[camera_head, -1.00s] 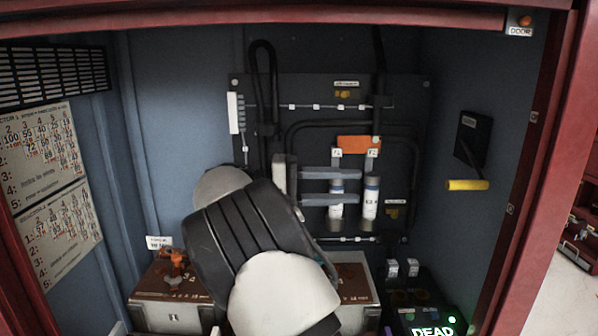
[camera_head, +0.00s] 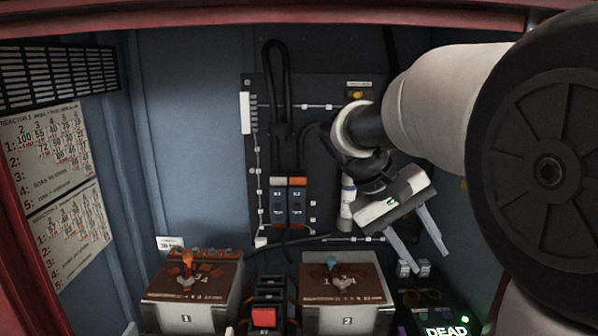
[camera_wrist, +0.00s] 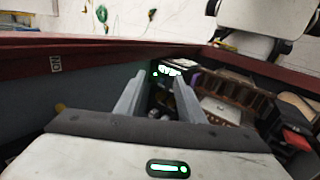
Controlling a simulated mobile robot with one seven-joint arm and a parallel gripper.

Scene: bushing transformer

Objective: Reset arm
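My gripper (camera_head: 429,260) is on the right side of the cabinet in the head view, in front of the back panel. Its two grey fingers point down and are spread apart with nothing between them. In the wrist view the fingers (camera_wrist: 158,98) are also apart and empty. My arm comes in from the right edge and hides much of the right wall. It also covers part of the panel, and a white cylinder (camera_head: 347,200) shows only in part behind the gripper.
Two brown-topped boxes, box 1 (camera_head: 187,312) and box 2 (camera_head: 345,314), stand on the cabinet floor. A black unit with a red block (camera_head: 264,317) is between them. A lit "DEAD" display (camera_head: 446,330) is below the gripper. The left interior is clear; red frame edges surround the opening.

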